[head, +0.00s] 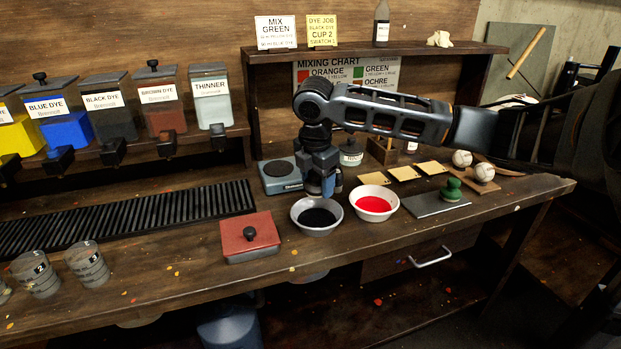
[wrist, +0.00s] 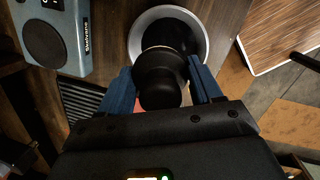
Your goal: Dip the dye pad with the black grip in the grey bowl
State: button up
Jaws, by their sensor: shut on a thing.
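My gripper (head: 324,190) points down at the grey bowl (head: 318,231), which holds black dye. In the wrist view, the blue fingers of my gripper (wrist: 163,88) are shut on the rounded black grip (wrist: 159,80) of the dye pad, one on each side. The grey bowl's pale rim (wrist: 136,42) and dark inside show just beyond the grip. The pad's underside is hidden, so I cannot tell whether it touches the dye.
A white bowl of red dye (head: 374,206) stands just right of the grey bowl. A green-grip pad (head: 452,190) sits on a dark plate (head: 430,205) farther right.

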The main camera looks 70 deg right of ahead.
jog(key=shift+f+b, duration=3)
jog(key=shift+f, duration=1.55)
jog(key=shift+r, duration=0.1)
jog(key=shift+r+p, duration=2.75)
jog(key=shift+r, duration=0.45)
jog(key=shift+r+p, duration=1.7)
jog(key=shift+r, duration=0.3)
jog(key=shift+f, duration=0.1)
